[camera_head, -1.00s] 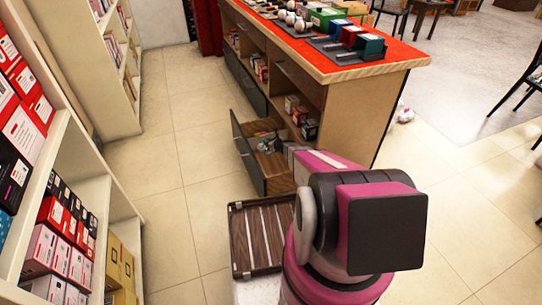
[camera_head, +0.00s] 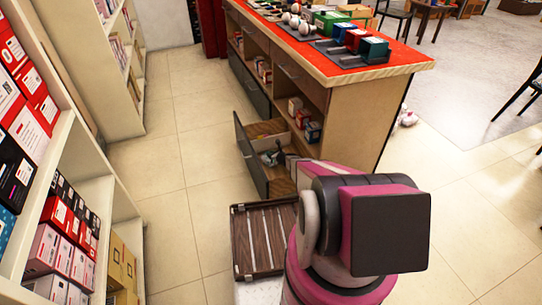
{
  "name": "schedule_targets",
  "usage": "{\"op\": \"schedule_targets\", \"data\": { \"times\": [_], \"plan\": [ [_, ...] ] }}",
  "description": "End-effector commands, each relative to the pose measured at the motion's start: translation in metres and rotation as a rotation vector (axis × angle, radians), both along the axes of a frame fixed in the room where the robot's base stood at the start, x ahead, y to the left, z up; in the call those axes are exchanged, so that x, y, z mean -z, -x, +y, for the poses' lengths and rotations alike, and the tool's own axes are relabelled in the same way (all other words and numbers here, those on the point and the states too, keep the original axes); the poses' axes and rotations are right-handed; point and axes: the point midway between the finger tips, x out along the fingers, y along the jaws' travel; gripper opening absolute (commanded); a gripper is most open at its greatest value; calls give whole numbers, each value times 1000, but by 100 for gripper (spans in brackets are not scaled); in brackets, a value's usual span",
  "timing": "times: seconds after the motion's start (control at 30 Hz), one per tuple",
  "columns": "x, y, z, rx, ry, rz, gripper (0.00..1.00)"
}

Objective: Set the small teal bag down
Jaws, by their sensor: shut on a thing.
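My arm reaches forward from the lower right, over the open drawer (camera_head: 252,155) of the wooden counter. My gripper (camera_head: 274,155) is small and partly hidden behind my own pink and black arm links, at the drawer's inside. It is shut on a small greyish-teal thing, which seems to be the small teal bag (camera_head: 269,158). The bag's outline is too small to make out, and I cannot tell whether it touches the drawer floor.
The counter's red top (camera_head: 330,62) holds several boxes and other goods. A shelf (camera_head: 100,190) of boxed goods stands close on the left. A dark wooden slatted panel (camera_head: 262,240) lies in front of me. The tiled aisle (camera_head: 185,150) is clear.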

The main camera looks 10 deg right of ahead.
Motion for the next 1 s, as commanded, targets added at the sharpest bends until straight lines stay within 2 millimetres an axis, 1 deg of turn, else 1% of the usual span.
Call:
{"op": "schedule_targets", "data": {
  "times": [0.03,0.07,0.1,0.13,0.4,0.57,0.67,1.0],
  "plan": [
    [2,0,0,0,0,0,0],
    [2,0,0,0,0,0,20],
    [2,0,0,0,0,0,33],
    [2,0,0,0,0,0,42],
    [1,0,0,0,0,0,42],
    [-4,2,-1,0,0,0,42],
    [-8,10,-6,1,0,0,42],
    [-28,50,-33,1,0,0,42]
  ]
}}
